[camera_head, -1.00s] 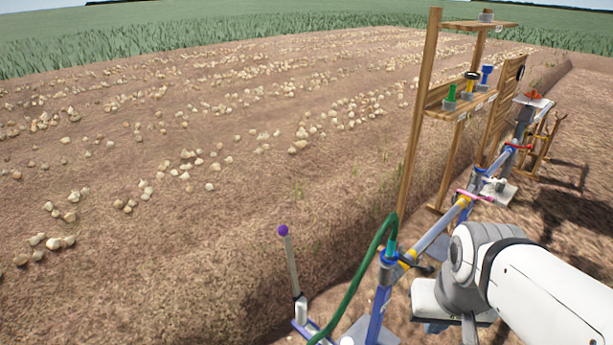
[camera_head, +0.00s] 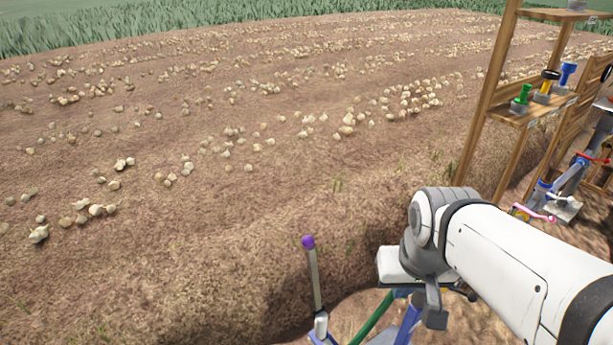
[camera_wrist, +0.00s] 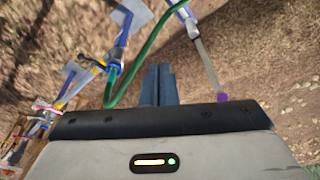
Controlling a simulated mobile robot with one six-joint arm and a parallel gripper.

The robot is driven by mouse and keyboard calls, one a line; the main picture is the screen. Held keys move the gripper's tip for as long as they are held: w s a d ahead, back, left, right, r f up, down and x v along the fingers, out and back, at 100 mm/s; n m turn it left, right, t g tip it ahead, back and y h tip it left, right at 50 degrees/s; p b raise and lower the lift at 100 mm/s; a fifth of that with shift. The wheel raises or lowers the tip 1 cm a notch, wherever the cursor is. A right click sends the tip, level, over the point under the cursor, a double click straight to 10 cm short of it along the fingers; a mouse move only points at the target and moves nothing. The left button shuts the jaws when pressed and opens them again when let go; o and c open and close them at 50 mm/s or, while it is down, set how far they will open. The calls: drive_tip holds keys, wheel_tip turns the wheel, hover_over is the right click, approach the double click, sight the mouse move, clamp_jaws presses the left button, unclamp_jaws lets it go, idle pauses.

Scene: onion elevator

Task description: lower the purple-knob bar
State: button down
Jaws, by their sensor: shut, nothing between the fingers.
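The purple-knob bar (camera_head: 316,278) stands nearly upright at the bottom middle of the head view, with its purple knob (camera_head: 308,242) on top. In the wrist view the bar (camera_wrist: 207,62) runs from the white fitting at the top down to the purple knob (camera_wrist: 222,97), right of my gripper. My gripper (camera_wrist: 158,72) is shut and empty, to the left of the bar and apart from it. In the head view my arm covers the fingers; the wrist is to the right of the bar.
A green hose (camera_wrist: 142,50) curves left of my gripper in the wrist view. A wooden shelf (camera_head: 520,112) with green, black-yellow and blue knobbed pieces stands at the right. A pink lever (camera_head: 535,214) sits on the frame below it. The onion field on the left is open ground.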

drive_tip(key=w+a+r+n+g+p, duration=0.1)
drive_tip(key=w+a+n+p, duration=0.1)
drive_tip(key=w+a, duration=0.5)
drive_tip(key=w+a+r+n+g+p, duration=0.1)
drive_tip(key=w+a+g+p, duration=0.15)
drive_tip(key=w, duration=0.85)
drive_tip(key=w+a+r+n+p, duration=0.1)
drive_tip(key=w+a+n+p, duration=0.15)
drive_tip(key=w+a, duration=0.5)
drive_tip(key=w+a+f+g+h+p, duration=0.1)
drive_tip(key=w+a+f+p, duration=0.1)
drive_tip(key=w+a+f, duration=0.3)
drive_tip(key=s+d+f+p, duration=0.2)
drive_tip(key=f, duration=0.3)
drive_tip(key=s+d+f+p, duration=0.1)
drive_tip(key=d+f, duration=0.1)
drive_tip(key=f, duration=0.3)
drive_tip(key=shift+s+n+p, duration=0.35)
drive_tip(key=shift+s+n, duration=0.05)
drive_tip(key=shift+n, duration=0.05)
drive_tip(key=shift+f, duration=0.1)
